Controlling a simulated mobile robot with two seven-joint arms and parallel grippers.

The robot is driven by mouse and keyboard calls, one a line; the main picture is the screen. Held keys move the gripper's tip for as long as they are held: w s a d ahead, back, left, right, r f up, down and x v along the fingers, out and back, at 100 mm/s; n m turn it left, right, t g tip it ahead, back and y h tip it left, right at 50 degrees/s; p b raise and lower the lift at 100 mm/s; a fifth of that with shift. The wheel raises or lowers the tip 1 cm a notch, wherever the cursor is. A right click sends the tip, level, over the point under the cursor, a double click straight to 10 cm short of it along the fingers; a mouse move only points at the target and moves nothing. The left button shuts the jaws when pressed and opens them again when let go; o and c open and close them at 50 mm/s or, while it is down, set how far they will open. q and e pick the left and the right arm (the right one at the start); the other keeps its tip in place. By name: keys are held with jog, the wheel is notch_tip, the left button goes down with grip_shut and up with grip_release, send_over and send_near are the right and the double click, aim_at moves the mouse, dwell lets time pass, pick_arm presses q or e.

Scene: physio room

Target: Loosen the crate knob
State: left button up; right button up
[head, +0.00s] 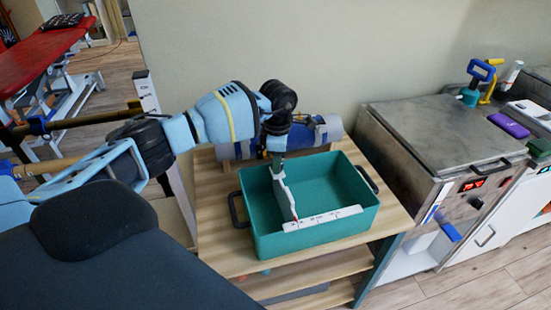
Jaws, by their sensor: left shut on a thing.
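A teal crate (345,218) with dark side handles stands on a wooden table. Inside it is a white two-armed tool that looks like a goniometer (325,217). One arm with dark marks lies along the near wall, and the other rises steeply toward my gripper. A small red mark shows where the arms meet. My left gripper (277,160) points down over the crate's far left part, shut on the raised arm's upper end. The fingertips are small and partly hidden. I cannot make out a separate knob. My right gripper is not in view.
A rolled blue-grey bundle (328,131) lies behind the crate. Right of the wooden table (220,228) stands a metal-lidded cabinet (435,130) with bottles and a purple item (508,125) on a counter beyond. A red couch (40,60) is far left.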

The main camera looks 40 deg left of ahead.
pick_arm(q)
jog(key=n+p, duration=0.1)
jog(key=n, duration=0.2)
jog(key=shift+r+n, duration=0.15)
jog(key=shift+n, duration=0.25)
jog(key=n+p, duration=0.1)
jog(key=n, duration=0.2)
jog(key=shift+n, duration=0.3)
jog(key=n+p, duration=0.1)
jog(key=n, duration=0.2)
jog(key=shift+f+n, duration=0.2)
jog(key=shift+n, duration=1.5)
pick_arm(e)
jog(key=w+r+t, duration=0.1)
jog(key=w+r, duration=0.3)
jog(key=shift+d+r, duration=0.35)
pick_arm(q)
jog(key=o, duration=1)
jog(key=shift+c, duration=0.2)
